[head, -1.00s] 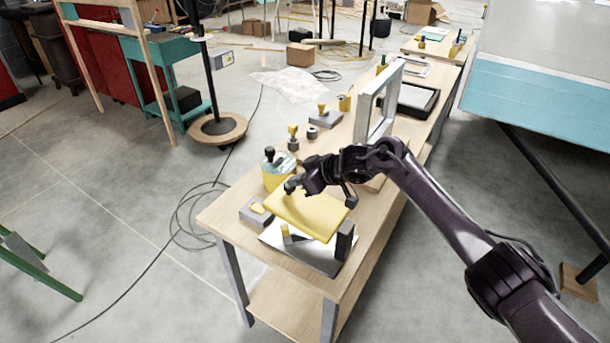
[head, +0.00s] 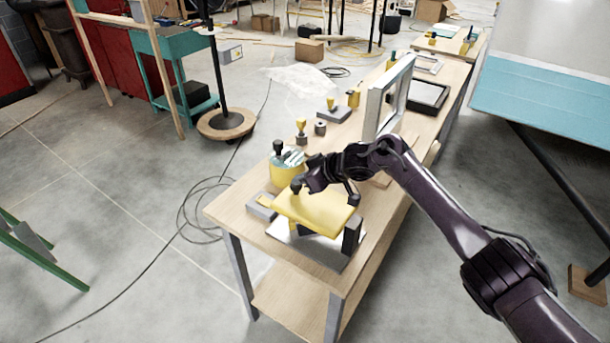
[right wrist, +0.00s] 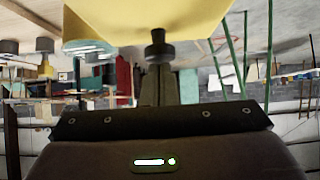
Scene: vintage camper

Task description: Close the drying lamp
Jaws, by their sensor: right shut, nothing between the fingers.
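The drying lamp has a yellow lid (head: 318,212) hinged at a dark upright block (head: 352,234) on a grey base (head: 318,253). It stands at the near end of the wooden bench. The lid is tilted partly open, with a gap above the base. My right gripper (head: 300,187) is shut and empty at the lid's free far-left end. In the right wrist view, the lid's dark knob (right wrist: 158,46) is right at the fingertips, apparently touching them. My left gripper is not in view.
A yellow container (head: 286,170) with a dark-topped tool stands just behind the lamp. Stamps and an upright grey frame (head: 388,98) are farther along the bench (head: 235,205). A cable lies on the floor at left.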

